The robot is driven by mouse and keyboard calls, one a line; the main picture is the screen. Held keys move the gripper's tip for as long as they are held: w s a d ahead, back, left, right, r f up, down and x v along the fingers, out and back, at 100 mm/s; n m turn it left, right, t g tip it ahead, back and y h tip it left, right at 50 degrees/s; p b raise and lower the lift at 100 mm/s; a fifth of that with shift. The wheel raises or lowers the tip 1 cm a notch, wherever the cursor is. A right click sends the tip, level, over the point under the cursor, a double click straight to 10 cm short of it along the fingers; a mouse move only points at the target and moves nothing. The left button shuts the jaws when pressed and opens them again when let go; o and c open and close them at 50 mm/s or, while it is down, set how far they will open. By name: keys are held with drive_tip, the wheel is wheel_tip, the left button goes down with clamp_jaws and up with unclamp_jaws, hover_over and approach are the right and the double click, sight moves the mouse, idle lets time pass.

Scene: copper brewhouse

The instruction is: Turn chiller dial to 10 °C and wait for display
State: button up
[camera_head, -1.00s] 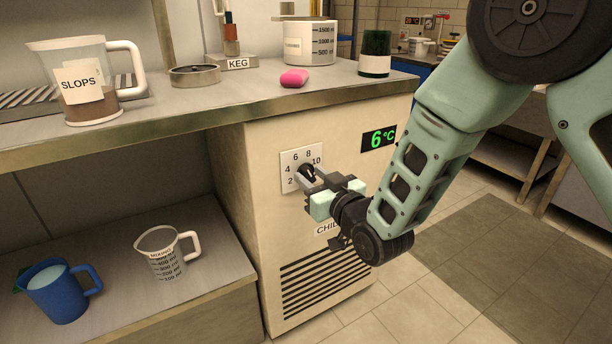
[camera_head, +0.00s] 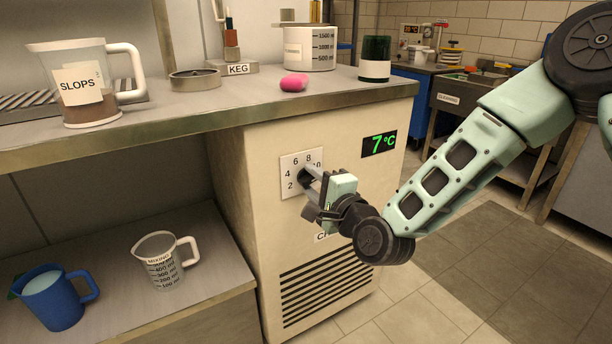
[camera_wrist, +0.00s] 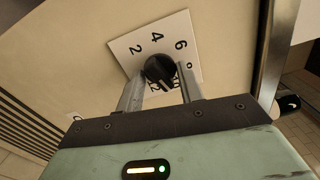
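The chiller dial (camera_wrist: 160,70) is a black round knob on a white numbered plate (camera_head: 290,161) on the front of the cream chiller (camera_head: 262,200). My gripper (camera_wrist: 161,78) is at the dial, with one finger on each side of the knob, and looks shut on it. In the wrist view, a pale mark on the knob points toward the lower edge of the plate, near the 10; the fingers partly hide the higher numbers. In the head view my gripper (camera_head: 308,180) covers most of the knob. The green display (camera_head: 379,144) reads 7 °C.
The counter above holds a slops jug (camera_head: 84,85), a pink object (camera_head: 294,82) and a dark green-and-white container (camera_head: 375,60). A measuring jug (camera_head: 160,262) and a blue jug (camera_head: 54,298) stand on the low shelf at left. The floor at right is open.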

drive_tip(key=o, duration=0.3)
drive_tip(key=shift+v, duration=3)
